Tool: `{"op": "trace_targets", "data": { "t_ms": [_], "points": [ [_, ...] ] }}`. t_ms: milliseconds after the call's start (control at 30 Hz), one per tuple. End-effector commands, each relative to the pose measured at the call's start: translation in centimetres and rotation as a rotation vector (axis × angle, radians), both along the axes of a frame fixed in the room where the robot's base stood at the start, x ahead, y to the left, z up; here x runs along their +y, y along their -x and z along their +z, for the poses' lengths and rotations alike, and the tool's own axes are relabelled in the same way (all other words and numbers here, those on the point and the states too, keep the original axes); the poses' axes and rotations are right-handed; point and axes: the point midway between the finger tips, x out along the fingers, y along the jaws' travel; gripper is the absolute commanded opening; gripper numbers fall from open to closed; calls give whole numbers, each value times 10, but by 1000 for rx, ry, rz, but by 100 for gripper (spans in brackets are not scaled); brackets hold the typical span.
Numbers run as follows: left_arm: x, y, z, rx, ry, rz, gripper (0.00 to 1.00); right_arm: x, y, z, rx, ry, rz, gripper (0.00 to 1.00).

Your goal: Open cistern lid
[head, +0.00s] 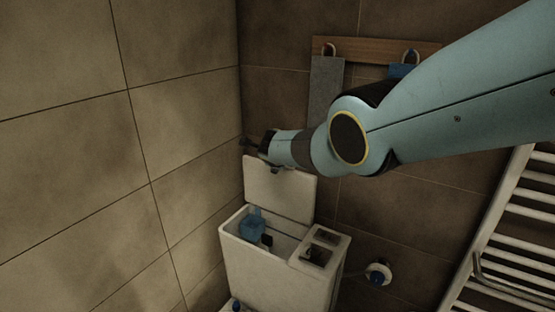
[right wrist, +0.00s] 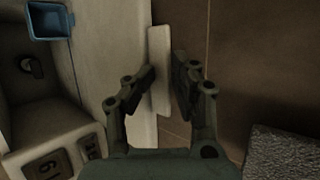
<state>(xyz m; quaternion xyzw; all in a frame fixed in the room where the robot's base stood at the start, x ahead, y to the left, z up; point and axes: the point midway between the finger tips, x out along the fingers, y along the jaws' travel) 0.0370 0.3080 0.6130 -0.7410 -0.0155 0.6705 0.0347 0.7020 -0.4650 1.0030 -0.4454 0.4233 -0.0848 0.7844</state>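The white cistern (head: 265,275) stands in the corner, and its inside shows from above. Its lid (head: 282,190) stands raised, close to upright, at the back of the opening. My right gripper (head: 257,147) is at the lid's upper left part. In the right wrist view my right gripper (right wrist: 166,85) has one finger on each side of the thin white lid edge (right wrist: 160,65). The fingers are parted by little more than the lid's thickness, and whether both press on it is unclear. My left gripper is not in view.
A blue container (head: 252,226) sits in the cistern's open part. A panel with buttons (head: 320,247) is on its right. A wooden rack (head: 375,48) with a grey towel (head: 326,90) hangs behind. A white towel radiator (head: 505,230) is at right. Tiled walls close the corner.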

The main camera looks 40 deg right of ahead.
Motion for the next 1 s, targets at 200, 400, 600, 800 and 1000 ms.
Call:
{"op": "trace_targets", "data": {
  "t_ms": [200,400,600,800,1000],
  "points": [
    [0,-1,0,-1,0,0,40,-6,4,-2,8,7,-8,31],
    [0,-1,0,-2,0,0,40,-5,2,0,5,7,-7,31],
    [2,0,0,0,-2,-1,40,-4,1,2,1,7,-6,31],
    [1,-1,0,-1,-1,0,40,-2,4,6,-5,12,-12,31],
    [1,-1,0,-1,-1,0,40,8,14,14,-4,7,-5,31]
  ]
}}
